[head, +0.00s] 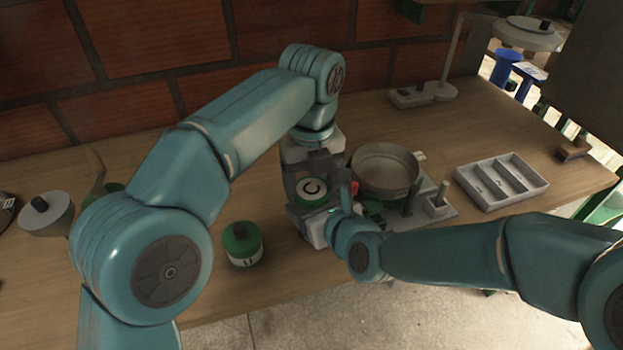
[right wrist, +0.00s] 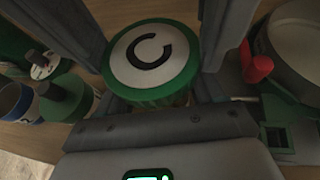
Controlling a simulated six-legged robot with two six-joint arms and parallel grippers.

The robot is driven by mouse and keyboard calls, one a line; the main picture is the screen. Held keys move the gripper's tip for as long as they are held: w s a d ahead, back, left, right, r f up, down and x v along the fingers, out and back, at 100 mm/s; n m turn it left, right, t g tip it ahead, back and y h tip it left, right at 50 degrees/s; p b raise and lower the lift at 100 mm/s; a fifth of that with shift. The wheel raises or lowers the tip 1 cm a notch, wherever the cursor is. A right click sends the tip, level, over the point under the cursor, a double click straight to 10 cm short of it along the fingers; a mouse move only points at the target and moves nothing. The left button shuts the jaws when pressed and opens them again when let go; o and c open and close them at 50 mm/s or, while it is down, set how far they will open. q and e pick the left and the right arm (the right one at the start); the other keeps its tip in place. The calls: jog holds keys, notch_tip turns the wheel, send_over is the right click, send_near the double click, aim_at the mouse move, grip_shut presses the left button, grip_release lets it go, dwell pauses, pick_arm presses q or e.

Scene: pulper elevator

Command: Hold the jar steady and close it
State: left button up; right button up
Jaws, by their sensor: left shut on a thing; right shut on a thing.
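The jar (right wrist: 177,101) stands upright with a green-rimmed lid (head: 311,191) on top; the lid has a white face and a dark C-shaped mark. The lid also shows large in the right wrist view (right wrist: 152,62). My left gripper (head: 318,178) reaches the jar from behind, its grey fingers on both sides of the lid. My right gripper (head: 322,214) comes from the front and is shut on the jar low down, its grey body filling the lower right wrist view. Both are shut; their exact contacts are hidden. I cannot tell whether the lid is fully seated.
A round metal pan (head: 385,167) stands close right of the jar, with a red part (right wrist: 258,69) between. A divided tray (head: 502,181) lies further right. A green-topped container (head: 242,244) stands left, near the front edge. A brick wall closes the back.

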pick_arm(q)
jog(key=shift+s+d+f, duration=0.1)
jog(key=shift+s+f, duration=0.1)
jog(key=shift+f, duration=0.85)
dwell(0.4)
jog(key=shift+r, duration=0.15)
jog(key=shift+s+d+r, duration=0.1)
jog(key=shift+r, duration=0.2)
